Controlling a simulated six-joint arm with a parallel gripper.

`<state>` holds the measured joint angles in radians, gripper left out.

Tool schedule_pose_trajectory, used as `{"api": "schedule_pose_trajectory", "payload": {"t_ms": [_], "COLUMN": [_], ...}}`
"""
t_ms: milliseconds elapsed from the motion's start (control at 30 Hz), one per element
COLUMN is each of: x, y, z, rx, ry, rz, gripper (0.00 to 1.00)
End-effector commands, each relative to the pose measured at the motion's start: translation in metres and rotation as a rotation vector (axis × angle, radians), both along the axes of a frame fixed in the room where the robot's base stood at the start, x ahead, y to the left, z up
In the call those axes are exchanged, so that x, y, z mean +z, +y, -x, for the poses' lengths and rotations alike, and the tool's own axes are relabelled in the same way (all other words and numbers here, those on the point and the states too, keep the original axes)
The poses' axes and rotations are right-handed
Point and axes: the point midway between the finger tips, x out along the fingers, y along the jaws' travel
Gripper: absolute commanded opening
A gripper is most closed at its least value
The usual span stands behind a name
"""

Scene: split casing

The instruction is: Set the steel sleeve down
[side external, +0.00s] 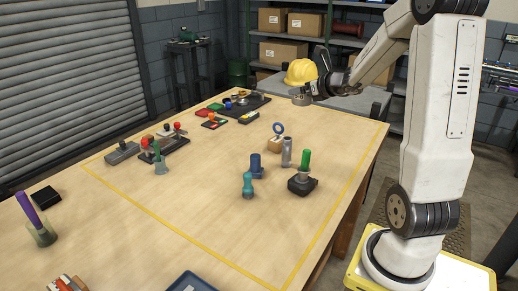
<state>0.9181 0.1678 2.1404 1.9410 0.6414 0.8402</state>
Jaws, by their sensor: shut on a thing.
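My gripper (312,90) is at the upper right, above the far right part of the wooden table (215,215). It is shut on a short grey steel sleeve (301,98), which shows just left of the fingers. The sleeve appears held above the table top; its exact height is hard to tell. The fingers are small and partly hidden here.
A grey cylinder (287,152), a green-handled piece on a dark block (303,178), a blue part (256,166) and a teal part (248,185) stand mid-table. A yellow hard hat (299,72) is behind my gripper. The front middle is mostly clear.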

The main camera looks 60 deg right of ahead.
Motion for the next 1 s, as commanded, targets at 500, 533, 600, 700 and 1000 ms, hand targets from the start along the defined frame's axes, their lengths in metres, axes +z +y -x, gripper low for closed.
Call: {"api": "schedule_pose_trajectory", "payload": {"t_ms": [500, 533, 600, 700, 1000], "x": [-0.020, -0.024, -0.036, -0.054, -0.115], "y": [-0.060, -0.060, -0.060, -0.060, -0.059], "z": [0.050, 0.050, 0.050, 0.050, 0.049], "rx": [-0.122, -0.122, -0.122, -0.122, -0.122], "ry": [0.003, 0.003, 0.004, 0.004, 0.004], "rz": [-0.007, -0.007, -0.008, -0.007, -0.007], "gripper": [0.00, 0.00, 0.00, 0.00, 0.00]}}
